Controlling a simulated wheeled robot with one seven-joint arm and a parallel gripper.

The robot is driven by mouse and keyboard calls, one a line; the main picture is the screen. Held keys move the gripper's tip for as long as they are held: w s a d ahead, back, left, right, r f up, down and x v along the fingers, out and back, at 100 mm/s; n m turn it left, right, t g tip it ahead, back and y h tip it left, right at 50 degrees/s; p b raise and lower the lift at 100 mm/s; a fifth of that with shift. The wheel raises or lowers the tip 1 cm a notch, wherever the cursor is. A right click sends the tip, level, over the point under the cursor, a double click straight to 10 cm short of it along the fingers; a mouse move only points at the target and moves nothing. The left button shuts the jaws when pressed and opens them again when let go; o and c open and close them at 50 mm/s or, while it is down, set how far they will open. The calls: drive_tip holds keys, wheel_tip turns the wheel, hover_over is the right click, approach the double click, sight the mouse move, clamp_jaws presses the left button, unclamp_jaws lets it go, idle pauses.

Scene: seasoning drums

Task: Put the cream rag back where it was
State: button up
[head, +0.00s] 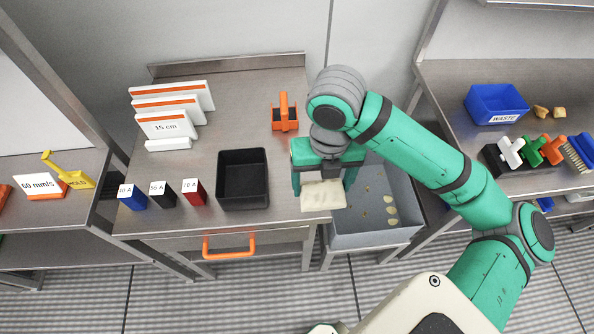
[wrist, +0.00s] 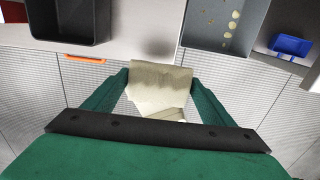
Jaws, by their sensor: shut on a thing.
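The cream rag (head: 323,195) hangs from my gripper (head: 321,180) in the head view, near the front right edge of the steel table. In the wrist view the rag (wrist: 160,85) lies between the two green fingers of my gripper (wrist: 160,82), which are shut on it. It looks creased and folded. The rag shows beyond the table's front edge in the wrist view, with the floor behind it. From these frames I cannot tell whether it touches the table.
A black bin (head: 243,196) stands left of my gripper. A grey sink-like tub (head: 372,238) with pale round pieces is to the right. An orange-handled holder (head: 285,117) stands behind. Labelled blocks (head: 163,194) and white boards (head: 168,124) fill the left. A blue waste bin (head: 497,103) is on the right bench.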

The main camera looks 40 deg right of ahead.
drive_tip(key=w+f, duration=0.2)
drive_tip(key=w+d+f, duration=0.1)
drive_tip(key=w+f, duration=0.1)
drive_tip(key=w, duration=0.1)
drive_tip(key=w+d+f, duration=0.1)
drive_tip(key=w+f, duration=0.2)
drive_tip(key=shift+w+d, duration=0.15)
drive_tip(key=shift+w, duration=0.1)
drive_tip(key=shift+w+f, duration=0.6)
drive_tip(key=shift+f, duration=0.05)
drive_tip(key=shift+w+d+f, duration=0.15)
drive_tip(key=shift+f, duration=1.55)
drive_tip(key=shift+f, duration=0.2)
drive_tip(key=o, duration=1.1)
